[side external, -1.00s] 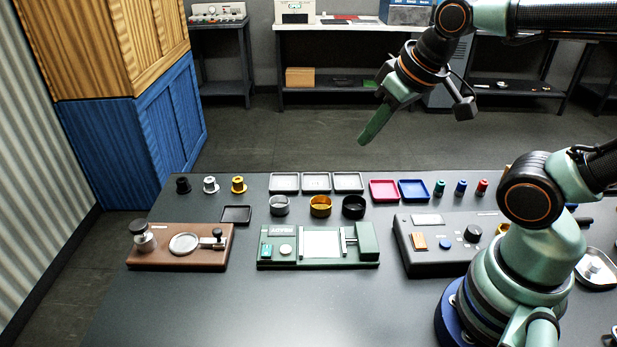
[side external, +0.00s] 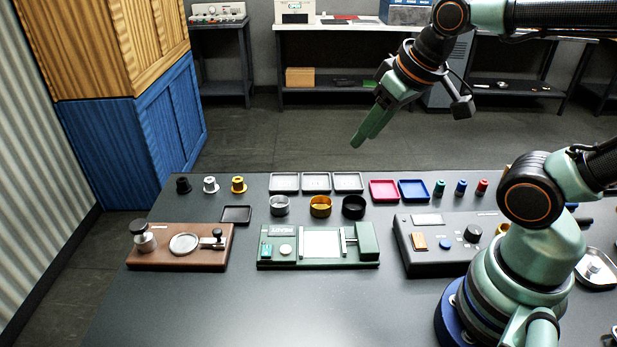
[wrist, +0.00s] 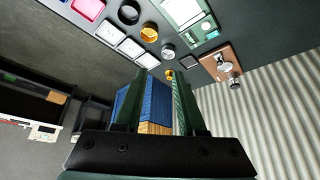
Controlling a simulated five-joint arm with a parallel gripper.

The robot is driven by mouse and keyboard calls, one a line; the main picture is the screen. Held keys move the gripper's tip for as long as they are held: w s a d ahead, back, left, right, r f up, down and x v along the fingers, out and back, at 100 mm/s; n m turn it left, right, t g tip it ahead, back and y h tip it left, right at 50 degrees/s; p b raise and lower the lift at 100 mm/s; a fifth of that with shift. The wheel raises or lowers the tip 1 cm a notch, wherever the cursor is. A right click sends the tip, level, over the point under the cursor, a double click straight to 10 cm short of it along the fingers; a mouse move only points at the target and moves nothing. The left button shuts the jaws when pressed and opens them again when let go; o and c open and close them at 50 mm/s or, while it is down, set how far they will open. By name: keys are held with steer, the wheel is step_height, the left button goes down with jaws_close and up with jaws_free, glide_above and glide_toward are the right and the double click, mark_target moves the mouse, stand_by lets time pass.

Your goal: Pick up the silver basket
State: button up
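The silver basket (side external: 279,206) is a small round open cup standing on the dark table, first from the left in a row with a gold basket (side external: 320,206) and a black basket (side external: 353,206). It also shows near the top of the wrist view (wrist: 168,51), beyond the fingertips. My gripper (side external: 362,138) is high above and well apart from the baskets, tilted down to the left. In the wrist view its two green fingers (wrist: 160,75) are spread with nothing between them.
Behind the baskets lie grey trays (side external: 316,182), a red tray (side external: 384,190) and a blue tray (side external: 414,190). In front stand a green fixture (side external: 318,262), a brown fixture (side external: 165,258) and a dark control box (side external: 440,258). The table's front left is clear.

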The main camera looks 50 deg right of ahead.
steer(key=m+g, duration=0.6)
steer(key=m, duration=1.3)
glide_above(285, 201)
steer(key=s+a, duration=0.2)
steer(key=s, duration=0.1)
step_height(285, 201, down, 12)
steer(key=f, duration=0.6)
steer(key=shift+w+d+f, duration=0.15)
steer(key=shift+w+f, duration=0.1)
steer(key=shift+f, duration=0.05)
steer(key=shift+a+f, duration=0.15)
steer(key=shift+f, duration=1.2)
steer(key=shift+a+f, duration=0.1)
steer(key=shift+f, duration=1.25)
jaws_close()
